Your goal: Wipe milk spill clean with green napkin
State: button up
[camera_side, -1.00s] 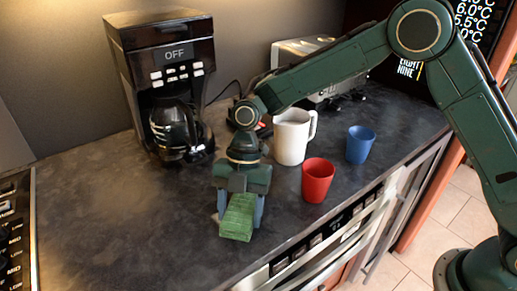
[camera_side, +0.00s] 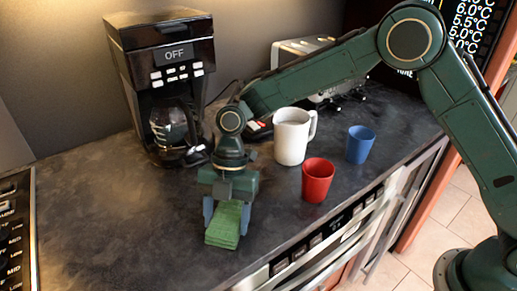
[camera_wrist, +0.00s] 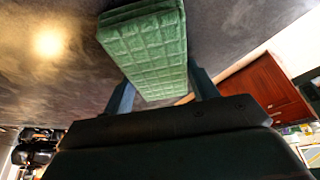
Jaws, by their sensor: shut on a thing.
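The green napkin (camera_side: 222,230) is a folded, quilted pad at the front middle of the dark counter. It also shows large at the top of the wrist view (camera_wrist: 147,45). My gripper (camera_side: 227,213) is shut on the napkin, with one blue-grey finger on each side of it. The gripper points down and the napkin's free end sticks out toward the side camera. The napkin is at or close to the counter; I cannot tell whether it touches. I make out no milk spill in either current view; the surface under the napkin and gripper is hidden.
A white mug (camera_side: 292,138), a red cup (camera_side: 318,180) and a blue cup (camera_side: 360,144) stand upright to the right. A black coffee maker (camera_side: 160,75) with its carafe (camera_side: 178,132) stands behind. The counter's left part (camera_side: 110,210) is clear. Its front edge is close on the right.

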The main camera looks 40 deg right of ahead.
jog(key=shift+a, duration=0.2)
jog(key=shift+a, duration=1.05)
jog(key=shift+d, duration=0.1)
jog(key=shift+d, duration=1.1)
jog(key=shift+d+f, duration=0.1)
jog(key=shift+d, duration=0.1)
jog(key=shift+s+d, duration=0.1)
jog(key=shift+d, duration=0.9)
jog(key=shift+d, duration=0.1)
jog(key=shift+d, duration=1.05)
jog(key=shift+d, duration=0.1)
